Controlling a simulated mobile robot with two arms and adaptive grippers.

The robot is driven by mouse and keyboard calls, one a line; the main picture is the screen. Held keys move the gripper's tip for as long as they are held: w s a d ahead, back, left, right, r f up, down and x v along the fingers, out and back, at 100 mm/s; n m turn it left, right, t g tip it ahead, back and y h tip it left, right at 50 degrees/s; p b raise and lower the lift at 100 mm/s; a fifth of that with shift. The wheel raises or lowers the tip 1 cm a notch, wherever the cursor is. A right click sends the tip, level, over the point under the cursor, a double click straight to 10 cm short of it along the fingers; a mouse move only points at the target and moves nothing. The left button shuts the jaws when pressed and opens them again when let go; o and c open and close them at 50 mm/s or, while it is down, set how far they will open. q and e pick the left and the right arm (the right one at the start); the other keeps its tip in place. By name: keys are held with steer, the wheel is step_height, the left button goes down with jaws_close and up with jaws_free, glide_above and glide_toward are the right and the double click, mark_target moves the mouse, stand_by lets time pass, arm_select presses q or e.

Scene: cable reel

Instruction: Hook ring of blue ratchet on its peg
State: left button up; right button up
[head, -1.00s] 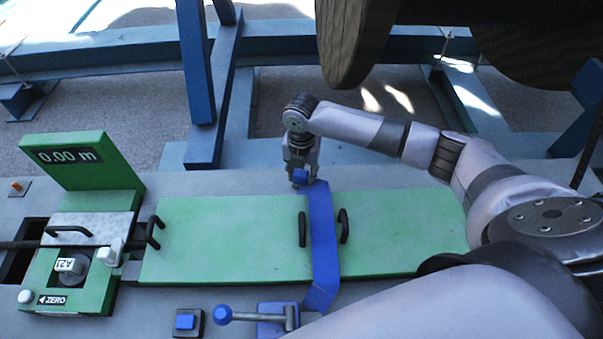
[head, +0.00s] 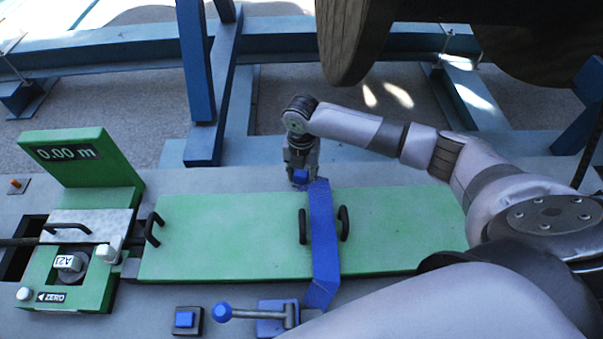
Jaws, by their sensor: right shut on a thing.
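A blue ratchet strap (head: 323,235) runs across the green board (head: 230,235), between two black handles. Its near end reaches the blue ratchet (head: 275,318), which has a lever with a blue knob, at the near edge. My right gripper (head: 300,176) is at the far edge of the board, pointing down, shut at the strap's far end. A small blue piece shows between its fingers. The ring and the peg cannot be made out; the gripper covers that spot. My left gripper is not in view.
A green measuring unit (head: 75,160) reading 0.00 m stands at the left with a black cable through it. A blue button box (head: 187,320) sits at the near edge. A blue post (head: 196,70) and a large wooden reel (head: 350,40) stand beyond.

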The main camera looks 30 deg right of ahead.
steer(key=shift+f+b, duration=0.35)
steer(key=shift+f, duration=0.9)
stand_by(1.3)
steer(key=o, duration=1.4)
step_height(320, 180, up, 12)
steer(key=shift+s+f, duration=0.1)
